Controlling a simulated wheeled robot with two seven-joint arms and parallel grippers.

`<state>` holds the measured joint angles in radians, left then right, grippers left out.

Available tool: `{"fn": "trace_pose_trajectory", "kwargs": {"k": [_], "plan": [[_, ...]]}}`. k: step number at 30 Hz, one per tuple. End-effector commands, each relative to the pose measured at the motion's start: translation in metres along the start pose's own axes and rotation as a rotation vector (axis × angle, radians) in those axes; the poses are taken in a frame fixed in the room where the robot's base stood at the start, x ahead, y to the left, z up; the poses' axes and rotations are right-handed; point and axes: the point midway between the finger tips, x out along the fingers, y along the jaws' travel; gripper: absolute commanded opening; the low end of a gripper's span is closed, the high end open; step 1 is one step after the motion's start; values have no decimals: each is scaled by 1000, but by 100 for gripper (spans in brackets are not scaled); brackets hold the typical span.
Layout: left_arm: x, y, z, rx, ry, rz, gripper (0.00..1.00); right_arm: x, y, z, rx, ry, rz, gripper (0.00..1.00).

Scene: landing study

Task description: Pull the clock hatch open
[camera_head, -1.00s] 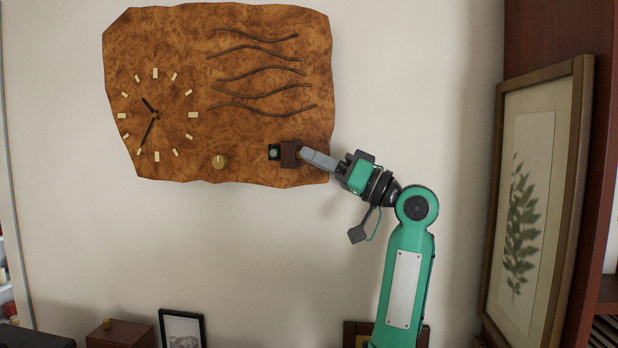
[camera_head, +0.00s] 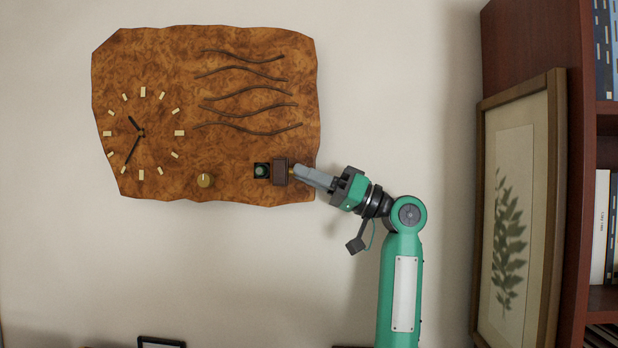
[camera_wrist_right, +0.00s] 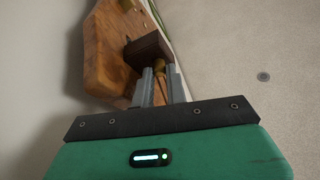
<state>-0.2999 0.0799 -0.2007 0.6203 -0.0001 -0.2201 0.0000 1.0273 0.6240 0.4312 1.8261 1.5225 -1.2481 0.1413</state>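The burl-wood clock (camera_head: 150,80) hangs on the wall. Near its lower right is a small dark square recess (camera_head: 261,171) with a greenish round thing inside. The dark brown hatch (camera_head: 281,171) stands just right of this recess, uncovering it. My right gripper (camera_head: 297,172) reaches in from the right to the hatch's brass knob. In the right wrist view, the gripper's grey fingers (camera_wrist_right: 160,85) sit close on both sides of the brass knob (camera_wrist_right: 160,69), below the brown hatch (camera_wrist_right: 149,47). They look shut on it. My left gripper is not in view.
A brass dial (camera_head: 206,180) sits on the clock left of the recess. A framed leaf picture (camera_head: 515,215) and a bookcase (camera_head: 535,45) stand at the right.

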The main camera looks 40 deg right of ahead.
Motion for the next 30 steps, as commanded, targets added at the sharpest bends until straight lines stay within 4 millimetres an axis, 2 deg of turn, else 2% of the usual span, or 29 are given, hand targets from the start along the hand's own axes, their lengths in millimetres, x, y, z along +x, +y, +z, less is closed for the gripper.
{"fn": "trace_pose_trajectory", "kwargs": {"k": [11,14,24,30], "plan": [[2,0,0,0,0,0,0,-2,0,1,-1,0,1,25],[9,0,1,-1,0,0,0,-11,1,3,-1,0,2,25],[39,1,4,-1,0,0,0,-61,2,3,-1,1,2,25],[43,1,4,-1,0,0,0,-74,1,1,0,-1,1,25]]}}
